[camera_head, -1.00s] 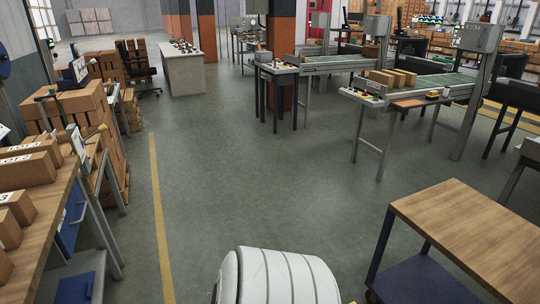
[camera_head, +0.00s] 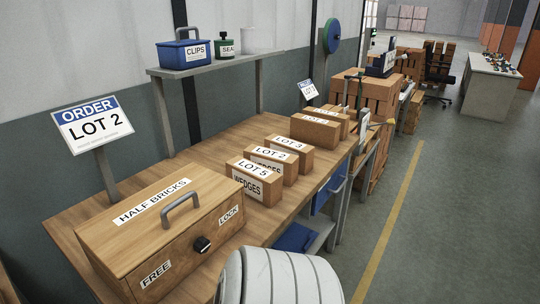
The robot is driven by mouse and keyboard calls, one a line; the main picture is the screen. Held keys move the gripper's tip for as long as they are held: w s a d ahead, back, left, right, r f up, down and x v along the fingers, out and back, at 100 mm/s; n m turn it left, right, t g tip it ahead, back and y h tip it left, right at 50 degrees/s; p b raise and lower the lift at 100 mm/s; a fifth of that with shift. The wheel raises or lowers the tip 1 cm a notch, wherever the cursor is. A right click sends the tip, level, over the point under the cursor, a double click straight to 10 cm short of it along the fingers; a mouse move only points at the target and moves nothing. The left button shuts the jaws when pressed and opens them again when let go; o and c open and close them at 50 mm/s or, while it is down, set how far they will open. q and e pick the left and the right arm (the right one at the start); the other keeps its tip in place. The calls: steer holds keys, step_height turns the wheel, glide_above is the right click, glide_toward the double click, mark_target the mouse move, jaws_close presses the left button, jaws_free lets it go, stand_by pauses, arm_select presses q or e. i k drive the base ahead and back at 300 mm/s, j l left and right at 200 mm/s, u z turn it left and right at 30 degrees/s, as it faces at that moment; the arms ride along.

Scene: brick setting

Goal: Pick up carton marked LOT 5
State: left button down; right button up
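The carton marked LOT 5 (camera_head: 254,182) stands on the wooden workbench (camera_head: 205,165), nearest in a row of small brown cartons. Its front face reads WEDGES. Just behind it stands the carton marked LOT 2 (camera_head: 274,165), partly covered by it, and then the carton marked LOT 3 (camera_head: 290,153). Neither of my grippers shows in the head view.
A wooden HALF BRICKS chest (camera_head: 150,240) with a handle and a knob marked FREE and LOCK fills the near bench end. An ORDER sign (camera_head: 92,122) reads LOT 2. A shelf (camera_head: 215,66) holds a blue CLIPS box (camera_head: 185,54). More cartons (camera_head: 315,128) stand farther along.

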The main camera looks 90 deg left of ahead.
mark_target(264, 184)
steer(key=u, duration=2.9)
steer(key=i+l+u, duration=0.1)
steer(key=l, duration=0.2)
steer(key=i+l, duration=0.25)
steer(key=i+l+u, duration=0.15)
steer(key=l, duration=0.3)
